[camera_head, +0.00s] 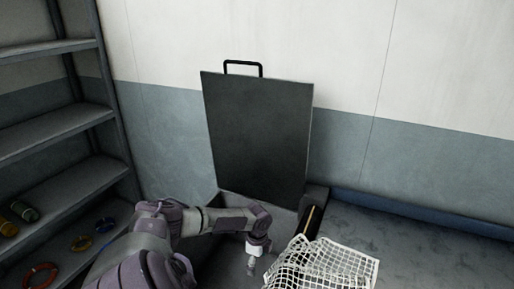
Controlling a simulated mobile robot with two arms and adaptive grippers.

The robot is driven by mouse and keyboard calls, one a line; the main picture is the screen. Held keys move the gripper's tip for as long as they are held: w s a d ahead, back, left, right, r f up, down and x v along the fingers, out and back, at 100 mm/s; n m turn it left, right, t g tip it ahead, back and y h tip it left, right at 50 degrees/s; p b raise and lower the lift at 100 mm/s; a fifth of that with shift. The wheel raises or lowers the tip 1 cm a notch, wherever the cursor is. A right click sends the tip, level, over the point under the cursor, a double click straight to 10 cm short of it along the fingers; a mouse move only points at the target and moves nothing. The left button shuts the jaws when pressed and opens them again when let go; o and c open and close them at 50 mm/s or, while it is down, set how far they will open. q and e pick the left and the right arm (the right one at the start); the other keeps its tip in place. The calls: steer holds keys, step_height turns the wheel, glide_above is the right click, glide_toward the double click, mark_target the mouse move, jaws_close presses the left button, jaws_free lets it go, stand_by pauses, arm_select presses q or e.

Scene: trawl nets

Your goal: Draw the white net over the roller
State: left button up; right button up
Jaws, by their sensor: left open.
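The white net (335,263) lies draped at the bottom right, its left part bunched near a dark roller (309,222) with a yellowish stripe. The net's lower part is cut off by the picture's bottom edge. Most of the roller is hidden by the net and the frame beside it. My left gripper (251,268) is open and points down, just left of the net's near-left edge. I cannot tell whether it touches the net. My right gripper does not show.
A dark upright panel (258,135) with a black handle (243,64) stands behind the roller. A shelf unit (55,129) at left holds several rings and small bottles, such as an orange ring (40,276). A grey surface (425,240) at right is clear.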

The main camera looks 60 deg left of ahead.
arm_select(q)
steer(key=shift+o, duration=0.8)
steer(key=shift+r, duration=0.1)
step_height(320, 180, up, 5)
steer(key=p, duration=0.5)
steer(key=shift+r, duration=0.2)
step_height(320, 180, up, 12)
